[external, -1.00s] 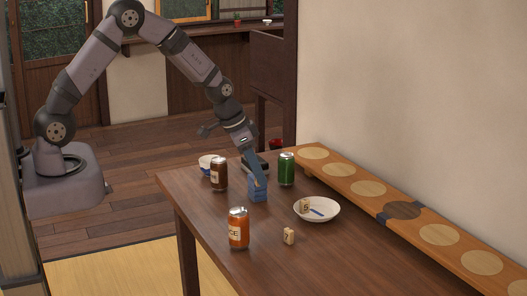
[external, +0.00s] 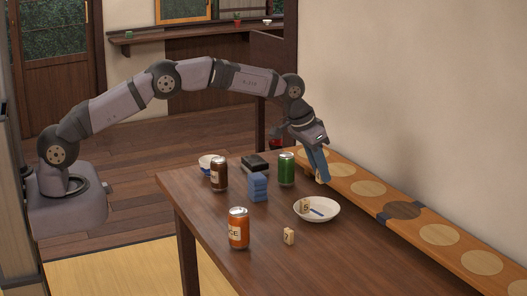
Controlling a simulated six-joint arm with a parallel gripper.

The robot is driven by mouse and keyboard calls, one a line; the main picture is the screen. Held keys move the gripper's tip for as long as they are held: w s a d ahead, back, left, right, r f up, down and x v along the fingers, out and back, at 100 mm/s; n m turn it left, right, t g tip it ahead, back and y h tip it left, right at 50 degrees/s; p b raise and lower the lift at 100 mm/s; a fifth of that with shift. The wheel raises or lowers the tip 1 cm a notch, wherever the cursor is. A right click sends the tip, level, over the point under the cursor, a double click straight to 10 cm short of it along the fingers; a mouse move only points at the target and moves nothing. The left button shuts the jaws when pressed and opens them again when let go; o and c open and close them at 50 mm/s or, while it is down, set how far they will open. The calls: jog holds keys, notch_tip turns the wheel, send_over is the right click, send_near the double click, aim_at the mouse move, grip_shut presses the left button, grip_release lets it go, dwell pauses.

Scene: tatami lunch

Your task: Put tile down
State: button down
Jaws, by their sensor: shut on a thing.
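My gripper (external: 320,175) is at the back right of the table, near the far-left end of the wooden board with round pads (external: 345,170). Its blue fingers are shut on a small pale tile (external: 318,181), mostly hidden by the fingers. I cannot tell whether the tile touches the board. Another pale tile (external: 304,204) marked with a digit stands on the white plate (external: 330,214). A third pale tile (external: 288,236) with a digit stands on the bare table in front of the plate.
A green can (external: 286,170), a brown can (external: 219,175) and an orange can (external: 238,229) stand on the table (external: 215,262). A blue ridged block (external: 258,188), a black box (external: 255,163) and a white bowl (external: 205,161) stand near them. The table's front right is clear.

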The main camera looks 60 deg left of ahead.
aim_at(325, 214)
jog(key=shift+w+d+r, duration=0.1)
jog(key=shift+w+d, duration=0.1)
jog(key=shift+w, duration=0.05)
jog(key=shift+f+p, duration=0.85)
jog(key=shift+f, duration=4.1)
jog(key=shift+f, duration=0.1)
jog(key=shift+f, duration=0.15)
jog(key=c, duration=1.9)
grip_release()
jog(key=shift+o, duration=0.2)
